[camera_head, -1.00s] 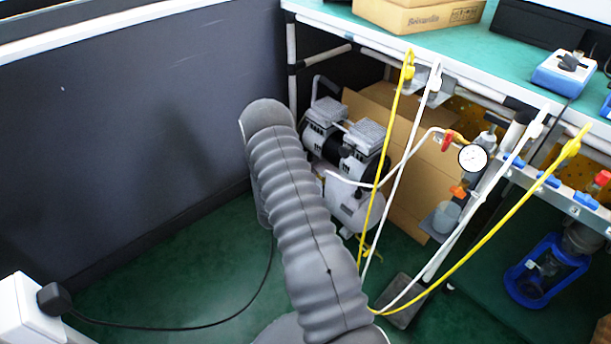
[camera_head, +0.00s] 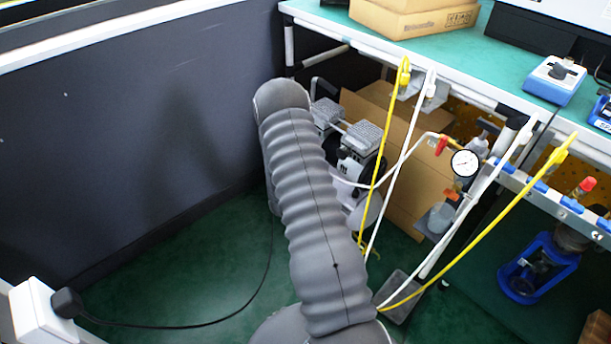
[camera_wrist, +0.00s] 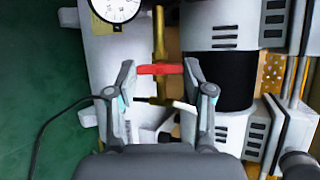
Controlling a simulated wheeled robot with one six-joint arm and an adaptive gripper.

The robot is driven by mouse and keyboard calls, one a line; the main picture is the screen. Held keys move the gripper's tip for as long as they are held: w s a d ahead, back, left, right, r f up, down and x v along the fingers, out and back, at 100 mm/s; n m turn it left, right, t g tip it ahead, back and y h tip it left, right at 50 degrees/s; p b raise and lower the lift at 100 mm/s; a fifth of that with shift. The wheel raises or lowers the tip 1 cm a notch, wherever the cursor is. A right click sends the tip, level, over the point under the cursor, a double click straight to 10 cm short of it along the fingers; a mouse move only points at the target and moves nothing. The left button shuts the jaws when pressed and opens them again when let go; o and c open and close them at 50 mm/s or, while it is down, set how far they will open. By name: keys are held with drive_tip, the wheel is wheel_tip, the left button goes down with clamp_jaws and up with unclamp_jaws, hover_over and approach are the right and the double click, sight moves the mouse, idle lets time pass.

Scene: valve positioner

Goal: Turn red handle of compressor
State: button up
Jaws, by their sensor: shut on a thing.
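The compressor (camera_head: 362,140) stands on the floor under the bench, silver and black, partly hidden behind my arm in the head view. In the wrist view the compressor (camera_wrist: 212,40) fills the right side. Its red handle (camera_wrist: 160,70) lies crosswise on an upright brass pipe. My gripper (camera_wrist: 160,71) has one finger at each end of the red handle and is shut on it. In the head view my gripper and this handle are hidden behind my arm.
A pressure gauge (camera_wrist: 116,6) sits just left of the brass pipe. A bench (camera_head: 440,55) with yellow and white hoses (camera_head: 383,160) hanging from it stands at right. A dark wall (camera_head: 130,130) is at left. A black cable (camera_head: 200,324) crosses the green floor.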

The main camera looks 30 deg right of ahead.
idle(0.5)
drive_tip(key=o, duration=1.2)
drive_tip(key=shift+c, duration=0.2)
drive_tip(key=shift+a, duration=0.1)
drive_tip(key=v, duration=1.2)
drive_tip(key=shift+r, duration=0.15)
